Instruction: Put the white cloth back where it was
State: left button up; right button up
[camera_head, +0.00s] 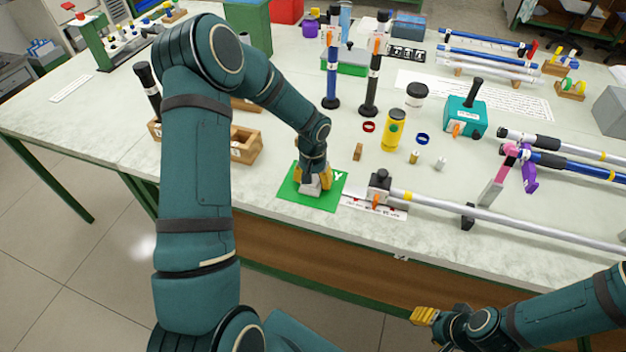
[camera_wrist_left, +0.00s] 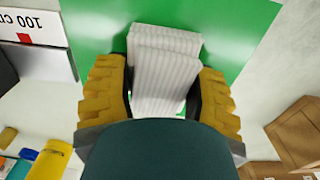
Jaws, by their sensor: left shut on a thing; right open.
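The white cloth (camera_wrist_left: 163,75) is folded and ribbed, and sits between the yellow fingers of my left gripper (camera_wrist_left: 160,100) in the left wrist view. The left gripper is shut on it. In the head view the left gripper (camera_head: 312,178) points down over the green mat (camera_head: 330,201), and the cloth (camera_head: 309,188) shows below its fingers. I cannot tell whether the cloth touches the mat. The mat (camera_wrist_left: 235,30) also lies behind the cloth in the left wrist view. My right gripper (camera_head: 425,316) is open and empty, off the table's front edge at the lower right.
A wooden box (camera_head: 246,146) stands left of the mat. A printed strip (camera_head: 384,208) and a black clamp block (camera_head: 380,186) holding a long silver rod (camera_head: 500,218) are just right of it. A yellow bottle (camera_head: 394,131) and several upright rods stand behind.

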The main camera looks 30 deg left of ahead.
pick_arm(q)
jog(key=shift+r, duration=0.1)
jog(key=shift+f, duration=0.25)
jog(key=o, duration=1.1)
jog(key=shift+c, duration=0.2)
jog(key=shift+r, duration=0.1)
jog(key=shift+r, duration=0.2)
notch_tip(320, 180, up, 12)
jog(key=p, duration=0.2)
jog(key=shift+f, duration=0.1)
